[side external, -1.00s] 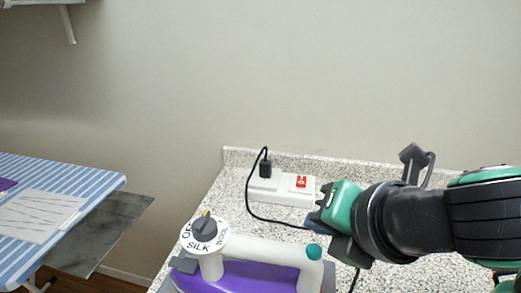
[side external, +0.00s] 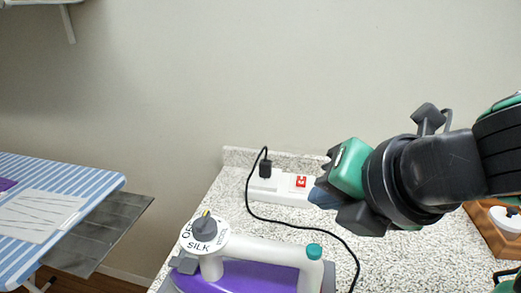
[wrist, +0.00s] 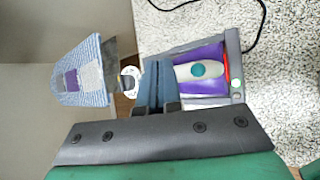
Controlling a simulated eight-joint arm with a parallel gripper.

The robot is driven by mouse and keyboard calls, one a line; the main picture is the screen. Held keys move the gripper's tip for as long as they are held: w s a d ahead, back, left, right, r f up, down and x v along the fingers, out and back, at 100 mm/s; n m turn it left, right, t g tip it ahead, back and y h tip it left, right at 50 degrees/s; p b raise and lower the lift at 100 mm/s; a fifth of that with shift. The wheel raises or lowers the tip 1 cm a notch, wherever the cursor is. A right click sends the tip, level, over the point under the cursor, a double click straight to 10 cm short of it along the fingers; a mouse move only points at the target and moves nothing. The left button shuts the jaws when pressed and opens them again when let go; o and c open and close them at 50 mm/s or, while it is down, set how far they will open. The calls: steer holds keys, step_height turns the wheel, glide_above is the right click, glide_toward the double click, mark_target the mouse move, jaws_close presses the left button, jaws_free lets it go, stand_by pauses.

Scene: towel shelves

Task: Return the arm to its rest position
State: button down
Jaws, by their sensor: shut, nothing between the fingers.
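My gripper (side external: 322,197) is in the air above the speckled counter, at the right of the side view, near the power strip in the picture. In the wrist view its two blue-grey fingers (wrist: 158,84) are together with nothing between them. My arm reaches in from the right edge of the side view.
A purple and white iron (side external: 262,262) with a dial stands on the speckled counter (side external: 400,260). A white power strip (side external: 283,188) with a black plug and cable lies behind it. A wooden item (side external: 492,228) is at right. A striped ironing board (side external: 70,195) stands left.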

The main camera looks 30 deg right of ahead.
steer(key=w+d+f+m+g, duration=0.1)
steer(key=w+d+f+m, duration=0.2)
steer(key=m, duration=0.9)
steer(key=w+d+f+m+y, duration=0.1)
steer(key=w+d+f+m, duration=0.2)
steer(key=d+f+m, duration=0.3)
steer(key=d+m, duration=0.4)
steer(key=m, duration=0.3)
steer(key=shift+d+g, duration=0.2)
steer(key=shift+g, duration=0.2)
